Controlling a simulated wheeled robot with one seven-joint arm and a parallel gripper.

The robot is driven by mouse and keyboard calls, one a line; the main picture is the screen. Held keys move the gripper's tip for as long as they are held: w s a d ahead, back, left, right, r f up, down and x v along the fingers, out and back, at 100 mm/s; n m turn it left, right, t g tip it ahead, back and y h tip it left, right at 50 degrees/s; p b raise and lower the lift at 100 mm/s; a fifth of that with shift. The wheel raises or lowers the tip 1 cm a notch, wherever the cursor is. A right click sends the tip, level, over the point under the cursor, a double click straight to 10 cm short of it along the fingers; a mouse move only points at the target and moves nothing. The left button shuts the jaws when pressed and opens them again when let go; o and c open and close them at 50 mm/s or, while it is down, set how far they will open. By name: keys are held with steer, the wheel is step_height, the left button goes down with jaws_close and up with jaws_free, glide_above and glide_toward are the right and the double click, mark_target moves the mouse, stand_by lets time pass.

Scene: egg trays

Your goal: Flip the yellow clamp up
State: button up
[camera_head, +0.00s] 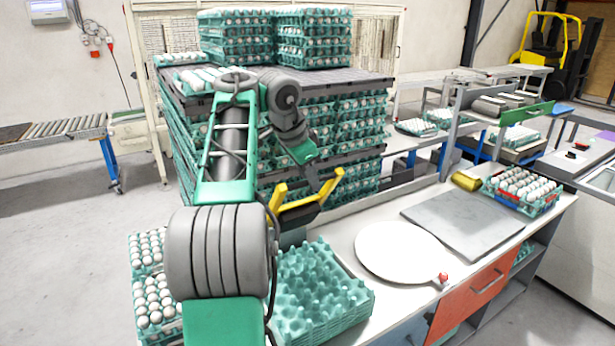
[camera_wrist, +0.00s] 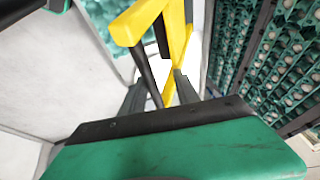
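The yellow clamp (camera_head: 325,188) stands near the table edge, beside the stack of empty green egg trays. It has two raised yellow arms on a dark base. In the wrist view its yellow bars (camera_wrist: 140,20) rise just beyond my fingertips, with a dark rod across them. My gripper (camera_head: 322,181) hangs above and close to the clamp, pointing down. Its two dark fingers (camera_wrist: 160,82) are apart, with a gap between them. The bars partly overlap this gap in the picture, and I cannot tell whether the fingers touch them.
Large stacked egg trays (camera_head: 345,115) stand close behind my gripper. Empty green trays (camera_head: 315,285) lie in front of the clamp. A round white plate (camera_head: 398,252) and a grey plate (camera_head: 470,224) are on the table, with a filled egg tray (camera_head: 522,190) at right.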

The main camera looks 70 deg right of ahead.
steer(key=shift+r, duration=0.1)
steer(key=w+a+b, duration=0.2)
steer(key=w+a, duration=0.2)
steer(key=a, duration=0.7)
steer(key=shift+a+r, duration=0.4)
steer(key=shift+r, duration=0.05)
